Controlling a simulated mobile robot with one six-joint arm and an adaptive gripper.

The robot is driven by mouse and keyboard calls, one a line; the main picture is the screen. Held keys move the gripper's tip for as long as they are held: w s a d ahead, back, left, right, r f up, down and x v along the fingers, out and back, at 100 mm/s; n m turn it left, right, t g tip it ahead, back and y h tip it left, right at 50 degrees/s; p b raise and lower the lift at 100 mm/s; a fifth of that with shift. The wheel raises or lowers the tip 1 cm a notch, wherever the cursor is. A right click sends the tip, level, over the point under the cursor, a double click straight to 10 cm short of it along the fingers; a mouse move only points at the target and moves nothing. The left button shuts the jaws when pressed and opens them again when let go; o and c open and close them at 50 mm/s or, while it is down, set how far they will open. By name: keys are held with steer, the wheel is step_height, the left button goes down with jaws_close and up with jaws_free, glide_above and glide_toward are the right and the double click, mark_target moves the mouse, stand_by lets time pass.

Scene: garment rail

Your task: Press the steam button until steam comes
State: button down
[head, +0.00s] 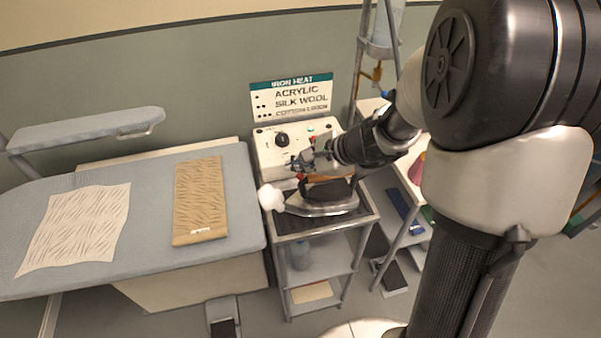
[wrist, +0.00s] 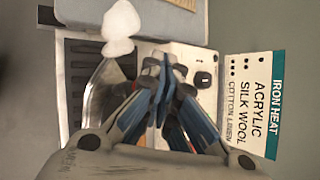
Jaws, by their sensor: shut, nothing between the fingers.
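The iron (head: 318,198) rests on the dark rack on top of a small metal stand (head: 368,200). It has a dark handle and a pale metal soleplate. In the wrist view the iron (wrist: 98,98) is partly hidden behind my fingers. A white puff of steam (head: 271,197) hangs at the iron's left end; it also shows in the wrist view (wrist: 120,27). My gripper (head: 301,163) is shut and empty, just above the iron's handle; in the wrist view its fingertips (wrist: 162,62) meet. The steam button is hidden, and I cannot tell whether the fingers touch it.
A control box (head: 265,150) with a black dial stands behind the iron, with an iron heat sign (head: 292,97) above it. The ironing board (head: 150,190) at left carries a patterned cloth (head: 75,228) and a tan folded piece (head: 200,205). A small sleeve board (head: 85,128) is behind.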

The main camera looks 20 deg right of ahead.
mark_target(299, 178)
step_height(299, 178, up, 5)
steer(key=p, duration=0.4)
steer(key=shift+r, duration=0.1)
stand_by(0.4)
steer(key=s+a+r+n+g, duration=0.1)
steer(key=s+a+r+n, duration=0.15)
steer(key=s, duration=0.25)
steer(key=s+a+r+n+g+h, duration=0.1)
steer(key=s+a+r+n, duration=0.1)
steer(key=s+n, duration=0.2)
steer(key=s+a+r+n, duration=0.2)
steer(key=s+r+n, duration=0.1)
steer(key=s+n, duration=0.15)
steer(key=s+d+n+h, duration=0.2)
steer(key=s+d+n, duration=0.1)
steer(key=s, duration=0.3)
steer(key=s+d+r+n+h+b, duration=0.1)
steer(key=s+d+n+h, duration=0.2)
steer(key=s, duration=0.4)
steer(key=shift+s+d+n, duration=0.25)
steer(key=shift+d+n, duration=0.3)
steer(key=shift+n, duration=0.25)
